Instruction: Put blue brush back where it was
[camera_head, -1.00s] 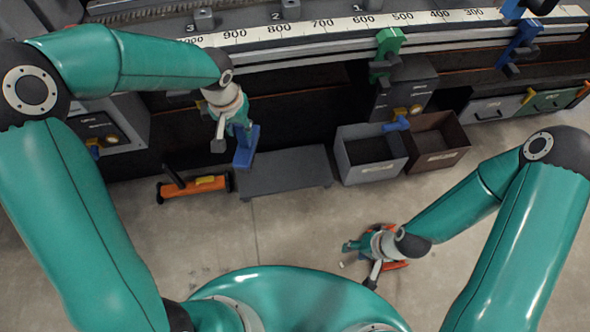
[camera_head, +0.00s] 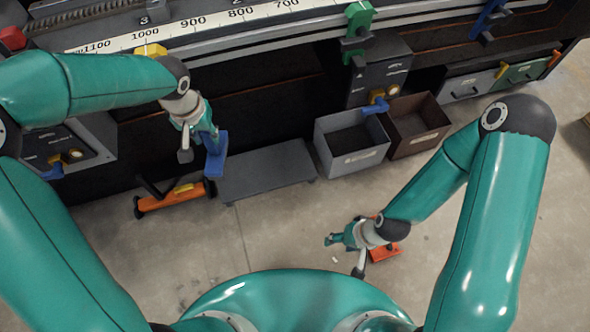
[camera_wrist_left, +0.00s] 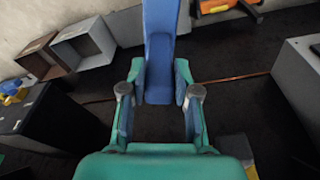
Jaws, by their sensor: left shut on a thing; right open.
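The blue brush (camera_head: 215,158) is held in my left gripper (camera_head: 204,138), over the floor side of the long machine. In the head view it overlaps the left end of a low grey platform; I cannot tell whether it touches. In the left wrist view the blue brush (camera_wrist_left: 160,45) stands upright between the two fingers of my left gripper (camera_wrist_left: 160,85). My right gripper (camera_head: 344,254) is open near the floor, close to a red-orange object (camera_head: 384,251), with nothing seen between its fingers.
The low grey platform (camera_head: 262,172) stands before the machine, with an orange tool (camera_head: 172,202) at its left. Grey (camera_head: 352,150) and brown (camera_head: 415,130) bins stand to the right. A scale (camera_head: 240,18) runs along the machine. Floor in front is open.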

